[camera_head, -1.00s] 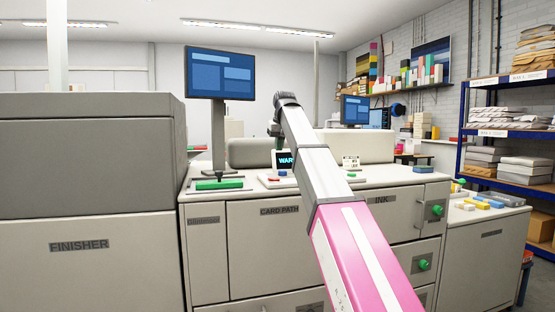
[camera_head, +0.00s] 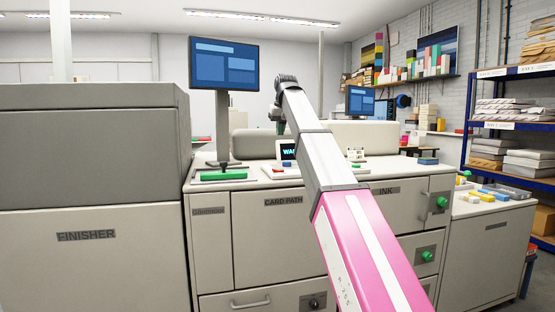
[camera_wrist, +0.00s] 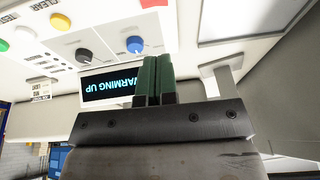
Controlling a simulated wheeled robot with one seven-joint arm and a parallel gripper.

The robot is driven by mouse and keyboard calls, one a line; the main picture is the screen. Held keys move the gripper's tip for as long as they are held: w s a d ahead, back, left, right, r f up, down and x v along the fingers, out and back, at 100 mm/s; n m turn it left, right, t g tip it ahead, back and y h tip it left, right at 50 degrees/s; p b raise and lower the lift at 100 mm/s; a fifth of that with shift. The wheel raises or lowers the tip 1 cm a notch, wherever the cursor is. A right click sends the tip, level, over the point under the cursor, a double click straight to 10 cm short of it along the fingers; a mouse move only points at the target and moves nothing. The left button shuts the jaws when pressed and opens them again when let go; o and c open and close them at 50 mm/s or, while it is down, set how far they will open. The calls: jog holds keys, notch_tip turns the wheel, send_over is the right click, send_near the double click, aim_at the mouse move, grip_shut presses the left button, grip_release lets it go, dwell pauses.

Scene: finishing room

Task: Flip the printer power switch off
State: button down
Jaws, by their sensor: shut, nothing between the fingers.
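The printer (camera_head: 330,215) is a long pale grey machine with panels marked CARD PATH and INK. On its top is a small display (camera_head: 288,150); in the wrist view this display (camera_wrist: 108,86) reads WARMING UP. Beside it in the wrist view are a black knob (camera_wrist: 83,55), a blue knob (camera_wrist: 134,44) and yellow and white buttons. My gripper (camera_wrist: 154,60) is shut, its two green fingers together and empty, overlapping the display's right end in the picture. I cannot make out the power switch for certain.
The grey FINISHER unit (camera_head: 90,260) stands at left. A monitor (camera_head: 224,65) on a post rises from the printer top, with a green bar (camera_head: 222,175) at its foot. A side cabinet (camera_head: 490,250) with small coloured items and a blue shelf (camera_head: 510,125) stand at right.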

aim_at(276, 170)
jog(key=x, duration=0.8)
jog(key=s+x, duration=0.1)
jog(key=x, duration=0.3)
jog(key=shift+f, duration=0.4)
jog(key=shift+w+a+f, duration=0.1)
jog(key=shift+a+f, duration=0.05)
jog(key=shift+f, duration=0.55)
jog(key=shift+a+f, duration=0.1)
jog(key=shift+f, duration=0.2)
